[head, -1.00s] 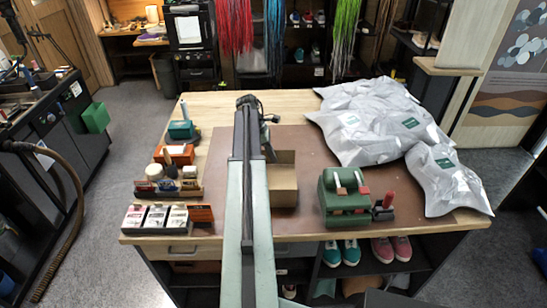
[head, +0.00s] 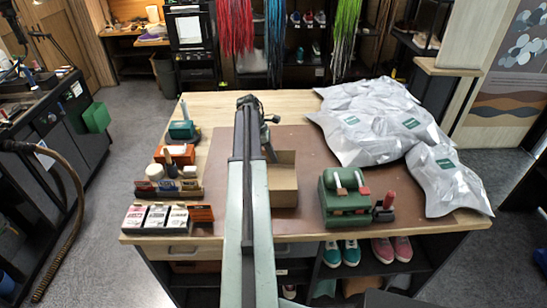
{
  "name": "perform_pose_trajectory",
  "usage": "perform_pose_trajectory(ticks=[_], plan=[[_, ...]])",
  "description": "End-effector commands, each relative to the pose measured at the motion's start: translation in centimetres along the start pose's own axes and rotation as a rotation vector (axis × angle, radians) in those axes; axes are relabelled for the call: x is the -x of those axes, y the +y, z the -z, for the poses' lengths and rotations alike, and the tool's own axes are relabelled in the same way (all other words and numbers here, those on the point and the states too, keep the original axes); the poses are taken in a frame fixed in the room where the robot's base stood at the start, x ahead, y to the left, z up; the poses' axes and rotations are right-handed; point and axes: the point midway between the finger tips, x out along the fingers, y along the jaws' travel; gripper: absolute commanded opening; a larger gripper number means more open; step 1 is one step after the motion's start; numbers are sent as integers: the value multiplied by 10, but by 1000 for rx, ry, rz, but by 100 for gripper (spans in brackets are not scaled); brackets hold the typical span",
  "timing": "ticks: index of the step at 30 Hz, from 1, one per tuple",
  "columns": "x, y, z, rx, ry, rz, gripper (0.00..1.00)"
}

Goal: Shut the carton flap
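A small brown cardboard carton (head: 284,188) stands on the brown mat on the table, just right of my arm. Its left part is hidden behind my arm. A lighter upright panel shows at its far side; I cannot tell for sure whether this is the flap or a wall. My gripper (head: 269,150) hangs down from the arm's far end, at the carton's far left corner. It is small and partly hidden by the arm. I cannot tell whether its fingers are apart or whether it touches the carton.
Silver bags (head: 365,135) fill the table's right side. Small boxes (head: 157,216) and brush holders (head: 180,154) line the left edge. The mat (head: 222,150) is clear left of my arm.

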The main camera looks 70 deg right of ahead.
Motion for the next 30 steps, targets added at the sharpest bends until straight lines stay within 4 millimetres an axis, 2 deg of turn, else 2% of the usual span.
perform_pose_trajectory(ticks=[14,30], plan=[[-1,-4,0,-13,0,-29,0],[-7,-20,2,-141,1,-335,0]])
